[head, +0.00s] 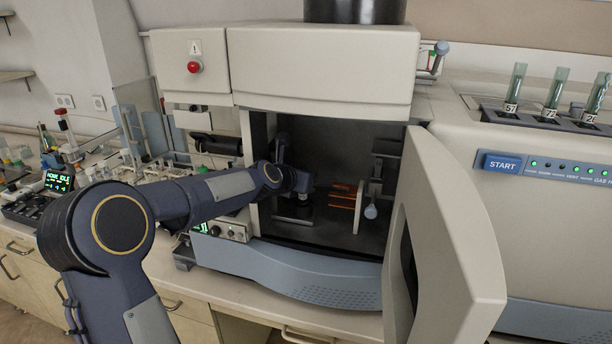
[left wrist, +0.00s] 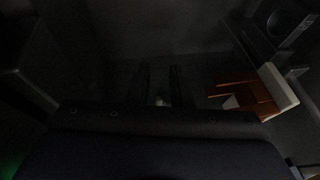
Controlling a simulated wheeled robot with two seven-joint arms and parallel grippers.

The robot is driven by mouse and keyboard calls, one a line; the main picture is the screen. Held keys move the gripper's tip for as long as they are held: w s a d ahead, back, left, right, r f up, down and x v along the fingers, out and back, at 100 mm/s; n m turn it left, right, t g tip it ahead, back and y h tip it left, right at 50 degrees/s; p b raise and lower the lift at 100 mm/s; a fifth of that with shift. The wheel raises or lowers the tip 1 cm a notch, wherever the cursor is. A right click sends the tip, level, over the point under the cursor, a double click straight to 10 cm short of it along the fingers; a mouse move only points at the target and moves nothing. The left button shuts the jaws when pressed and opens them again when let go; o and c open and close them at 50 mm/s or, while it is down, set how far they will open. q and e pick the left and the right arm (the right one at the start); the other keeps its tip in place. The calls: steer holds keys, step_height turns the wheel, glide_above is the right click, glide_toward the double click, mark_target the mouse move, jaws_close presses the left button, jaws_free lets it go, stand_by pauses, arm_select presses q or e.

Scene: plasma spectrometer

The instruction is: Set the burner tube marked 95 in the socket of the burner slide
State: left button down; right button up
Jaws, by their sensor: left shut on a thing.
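My left arm reaches through the open door into the dark chamber of the spectrometer. In the head view my left gripper (head: 305,196) is deep inside, left of the orange coil. In the left wrist view its two fingers (left wrist: 160,90) are closed on a small pale thing (left wrist: 160,99), seemingly the burner tube; it is mostly hidden and no number can be read. A pale flat part (head: 293,221) lies low in the chamber below the gripper, perhaps the burner slide. Its socket cannot be made out. My right gripper is not in view.
An orange coil (head: 342,196) on a white plate (head: 359,208) stands just right of the gripper. The open door (head: 450,240) swings out at the right. Tubes marked 57 (head: 516,84) and 72 (head: 556,88), plus another, stand in the rack on top.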

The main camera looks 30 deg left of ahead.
arm_select(q)
steer(key=shift+f, duration=0.1)
steer(key=c, duration=1.2)
jaws_free()
steer(key=shift+c, duration=0.2)
